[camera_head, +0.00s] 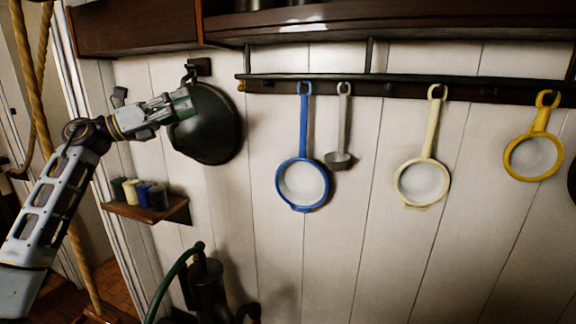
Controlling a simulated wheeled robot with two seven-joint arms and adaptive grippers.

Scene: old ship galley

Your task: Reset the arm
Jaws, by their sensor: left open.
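My left arm (42,215) comes in from the left and bends at its elbow. My left gripper (180,104) is raised in front of the left part of a dark round pan (212,128) that hangs on the wall from a dark hook. The gripper is open, and its fingertips overlap the pan's left edge in the picture. I cannot tell whether they touch the pan. My right arm and right gripper are not in view.
A blue strainer (303,185), a grey ladle (338,158), a cream strainer (422,183) and a yellow strainer (533,155) hang from a dark rail (400,78). A small shelf (178,212) holds several jars. A dark pump-like fixture (208,285) stands below. Ropes (90,270) hang at left.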

